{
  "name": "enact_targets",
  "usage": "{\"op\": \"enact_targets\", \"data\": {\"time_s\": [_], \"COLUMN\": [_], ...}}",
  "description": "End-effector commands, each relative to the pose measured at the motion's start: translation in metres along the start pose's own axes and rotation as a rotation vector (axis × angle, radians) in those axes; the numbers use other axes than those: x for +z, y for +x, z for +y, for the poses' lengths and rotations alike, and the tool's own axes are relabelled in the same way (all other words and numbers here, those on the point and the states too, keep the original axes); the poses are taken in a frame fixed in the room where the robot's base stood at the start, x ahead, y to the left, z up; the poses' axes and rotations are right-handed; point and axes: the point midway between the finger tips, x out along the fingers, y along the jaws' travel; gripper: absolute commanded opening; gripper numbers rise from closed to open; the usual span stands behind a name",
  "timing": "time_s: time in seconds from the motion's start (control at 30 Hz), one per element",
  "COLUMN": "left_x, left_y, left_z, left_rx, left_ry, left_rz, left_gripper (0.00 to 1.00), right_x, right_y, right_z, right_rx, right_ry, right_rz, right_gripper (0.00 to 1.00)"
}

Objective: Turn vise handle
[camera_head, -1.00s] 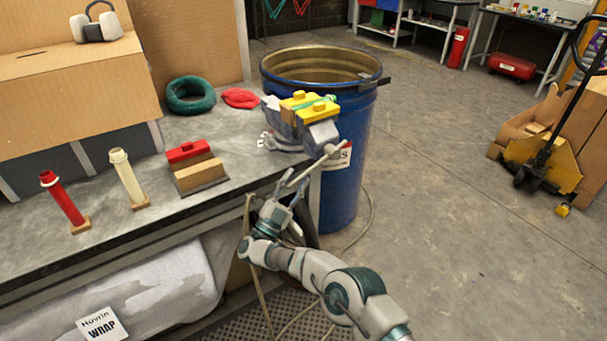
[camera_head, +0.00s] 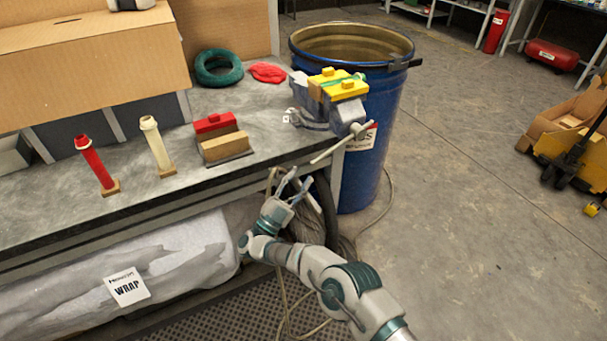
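The grey vise (camera_head: 349,112) with yellow jaw pieces (camera_head: 337,84) is on the right front corner of the workbench. Its handle (camera_head: 336,146), a thin pale bar, slants from upper right to lower left in front of the bench edge. My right gripper (camera_head: 294,184) is below and left of the handle's lower end, just in front of the bench edge. Its two fingers point up and are spread, with nothing seen between them. The gripper looks apart from the handle. My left gripper is not in view.
The bench (camera_head: 262,166) holds a red-and-tan block (camera_head: 221,140), a red cylinder (camera_head: 97,166), a cream cylinder (camera_head: 157,147) and a teal ring (camera_head: 218,68). A blue barrel (camera_head: 376,150) stands behind the vise. Cables hang by the bench.

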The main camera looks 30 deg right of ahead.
Motion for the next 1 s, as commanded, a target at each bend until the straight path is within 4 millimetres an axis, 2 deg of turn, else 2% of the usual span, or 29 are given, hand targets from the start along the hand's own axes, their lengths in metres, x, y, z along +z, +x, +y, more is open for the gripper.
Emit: {"op": "enact_targets", "data": {"time_s": [0.7, 1.0], "left_x": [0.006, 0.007], "left_y": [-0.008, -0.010], "left_z": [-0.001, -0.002], "left_rx": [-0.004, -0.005], "left_ry": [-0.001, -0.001], "left_rz": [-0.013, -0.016], "left_gripper": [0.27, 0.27], "right_x": [-0.003, -0.005], "right_y": [-0.056, -0.070], "right_z": [-0.010, -0.013], "right_rx": [-0.001, 0.001], "right_ry": [-0.001, 0.000], "right_rz": [-0.001, 0.000], "right_gripper": [0.37, 0.37]}}
